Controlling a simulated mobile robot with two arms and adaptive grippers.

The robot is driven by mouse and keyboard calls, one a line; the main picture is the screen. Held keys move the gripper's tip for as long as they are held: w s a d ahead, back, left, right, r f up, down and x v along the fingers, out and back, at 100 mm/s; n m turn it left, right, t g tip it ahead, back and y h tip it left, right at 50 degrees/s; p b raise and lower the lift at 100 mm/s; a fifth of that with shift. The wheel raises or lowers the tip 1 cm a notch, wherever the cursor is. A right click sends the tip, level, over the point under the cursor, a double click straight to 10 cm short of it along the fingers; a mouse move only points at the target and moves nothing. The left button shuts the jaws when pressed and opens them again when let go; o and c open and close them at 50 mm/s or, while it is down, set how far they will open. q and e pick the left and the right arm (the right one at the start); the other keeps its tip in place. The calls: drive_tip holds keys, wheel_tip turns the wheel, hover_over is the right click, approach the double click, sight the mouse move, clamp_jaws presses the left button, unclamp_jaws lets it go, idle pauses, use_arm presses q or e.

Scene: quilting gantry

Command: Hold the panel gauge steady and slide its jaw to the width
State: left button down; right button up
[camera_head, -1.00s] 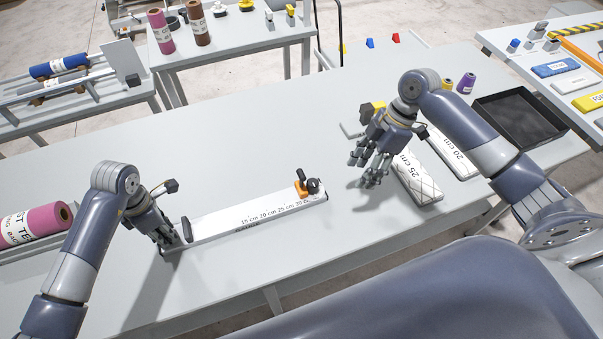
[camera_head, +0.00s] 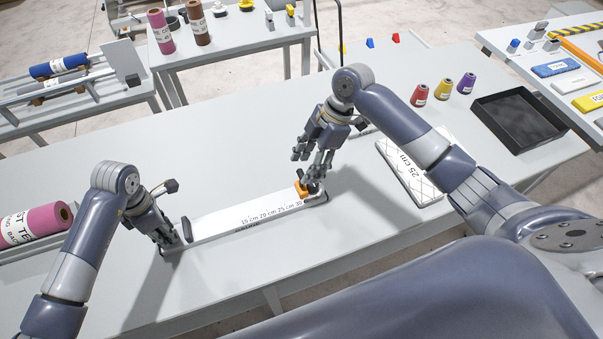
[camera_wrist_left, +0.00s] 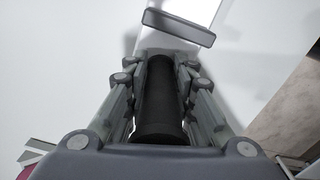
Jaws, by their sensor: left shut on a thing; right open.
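The panel gauge (camera_head: 240,213) is a long white ruler-like bar lying on the table, with printed widths from 15 cm up to about 30 cm. My left gripper (camera_head: 173,238) is shut on the dark handle at its left end; the left wrist view shows the black handle (camera_wrist_left: 160,100) between the fingers. A dark upright fixed stop (camera_head: 187,229) stands just right of that hand. The orange jaw (camera_head: 301,191) with a dark knob sits near the bar's right end. My right gripper (camera_head: 318,173) is open, fingers down, just above the jaw and partly hiding it. I cannot tell whether it touches.
A white quilted panel marked 25 cm (camera_head: 410,175) lies to the right, partly behind my right arm. Red, yellow and purple cones and a black tray (camera_head: 520,122) stand farther right. A pink roll (camera_head: 35,225) lies at left. The table's middle behind the gauge is clear.

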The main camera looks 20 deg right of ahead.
sight(303, 173)
drive_tip(key=shift+x, duration=2.3)
drive_tip(key=shift+c, duration=0.2)
